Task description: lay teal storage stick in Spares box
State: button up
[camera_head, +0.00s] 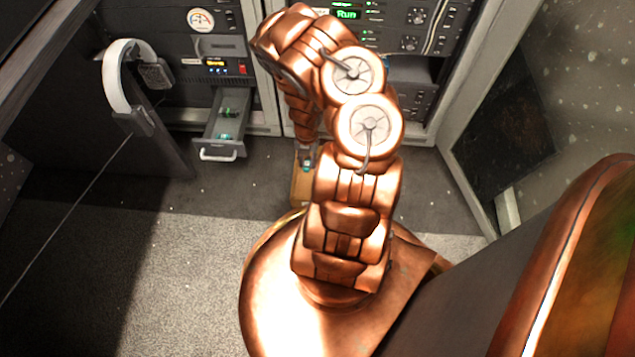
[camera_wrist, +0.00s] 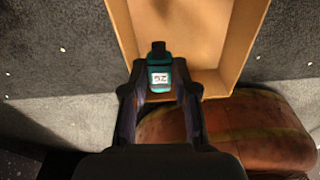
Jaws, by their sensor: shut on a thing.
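The teal storage stick (camera_wrist: 159,76) has a dark cap end and a white label, and sits between the fingers of my gripper (camera_wrist: 160,92). My gripper is shut on it. In the wrist view the stick overlaps the near part of an open tan box (camera_wrist: 247,30), probably the Spares box; no lettering on it is visible. I cannot tell the stick's height over the box. In the head view my gripper (camera_head: 307,160) and the stick (camera_head: 306,167) show small above the box (camera_head: 299,190), which my arm partly hides.
An open grey drawer (camera_head: 218,140) holding teal-green items juts from the rack at the left. White headphones (camera_head: 122,75) hang on a dark panel. Grey carpet (camera_head: 150,260) is clear at the front left. My copper base is close to the box.

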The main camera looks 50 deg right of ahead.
aim_at(308, 182)
jog(key=shift+s+a+f+n, duration=0.15)
jog(key=shift+f+n, duration=0.1)
jog(key=shift+n, duration=0.05)
notch_tip(308, 182, down, 10)
jog(key=b, duration=0.5)
jog(key=shift+f+b, duration=0.2)
jog(key=shift+b, duration=0.1)
jog(key=o, duration=0.8)
jog(key=shift+r, duration=0.1)
jog(key=r+p, duration=0.1)
jog(key=r, duration=0.3)
jog(key=r+p, duration=0.2)
jog(key=r, duration=0.2)
jog(key=d+r+p, duration=0.1)
jog(key=r+p, duration=0.1)
jog(key=r, duration=0.2)
jog(key=shift+w+d+r, duration=0.1)
jog(key=shift+w, duration=0.3)
